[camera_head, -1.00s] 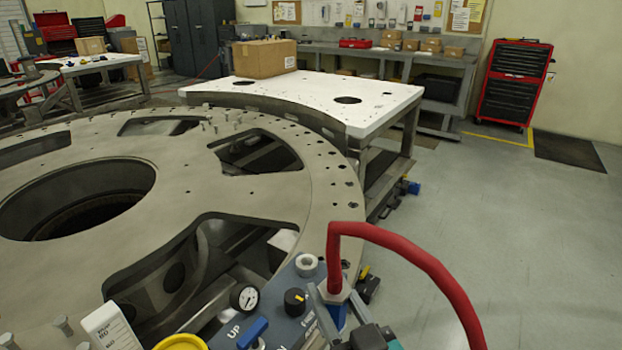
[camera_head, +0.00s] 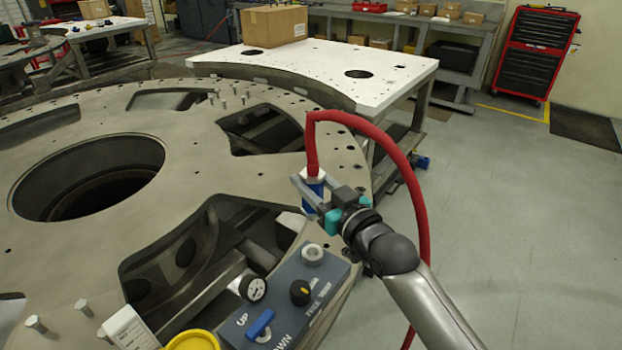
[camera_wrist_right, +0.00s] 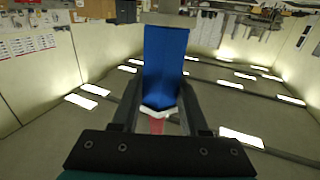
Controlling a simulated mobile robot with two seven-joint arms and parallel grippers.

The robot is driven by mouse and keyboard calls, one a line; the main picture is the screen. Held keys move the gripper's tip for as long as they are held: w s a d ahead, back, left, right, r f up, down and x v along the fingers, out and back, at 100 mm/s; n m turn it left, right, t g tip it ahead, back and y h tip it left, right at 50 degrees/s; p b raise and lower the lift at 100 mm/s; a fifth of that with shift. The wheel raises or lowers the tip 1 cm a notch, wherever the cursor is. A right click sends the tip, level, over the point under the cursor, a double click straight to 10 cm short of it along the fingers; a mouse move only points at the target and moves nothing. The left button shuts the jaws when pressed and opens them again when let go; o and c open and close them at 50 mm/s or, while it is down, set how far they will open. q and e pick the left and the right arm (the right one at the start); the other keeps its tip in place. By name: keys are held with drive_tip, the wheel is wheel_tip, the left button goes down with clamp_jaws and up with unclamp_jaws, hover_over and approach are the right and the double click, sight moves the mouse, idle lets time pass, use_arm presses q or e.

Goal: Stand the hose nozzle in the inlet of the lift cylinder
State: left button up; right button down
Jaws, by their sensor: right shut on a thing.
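The hose nozzle (camera_head: 314,188) is a blue piece with a white collar and a red hose (camera_head: 405,160) rising from its top. My right gripper (camera_head: 312,192) is shut on it. The nozzle looks upright, blue end down. In the right wrist view, the blue nozzle (camera_wrist_right: 165,65) stands between the fingers, with the white collar and some red hose nearer the gripper. A grey ring-shaped fitting (camera_head: 313,254), apparently the inlet, sits on the blue-grey control box (camera_head: 290,285). In the head view the nozzle appears beyond this ring, clear of it. My left gripper is not in view.
The large grey turret plate (camera_head: 190,150), with wide cutouts, lies behind and left. Open floor is at right.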

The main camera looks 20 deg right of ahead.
sight(311, 216)
wheel_tip(311, 216, down, 8)
drive_tip(key=b, duration=0.8)
drive_tip(key=shift+f, duration=0.55)
drive_tip(key=shift+f+b, duration=1.35)
drive_tip(key=shift+f, duration=0.6)
idle(1.3)
drive_tip(key=shift+c, duration=1.7)
unclamp_jaws()
drive_tip(key=shift+f, duration=0.1)
drive_tip(key=shift+s, duration=0.1)
drive_tip(key=p+v, duration=0.1)
drive_tip(key=v, duration=1.4)
drive_tip(key=shift+p, duration=0.4)
drive_tip(key=shift+d, duration=0.1)
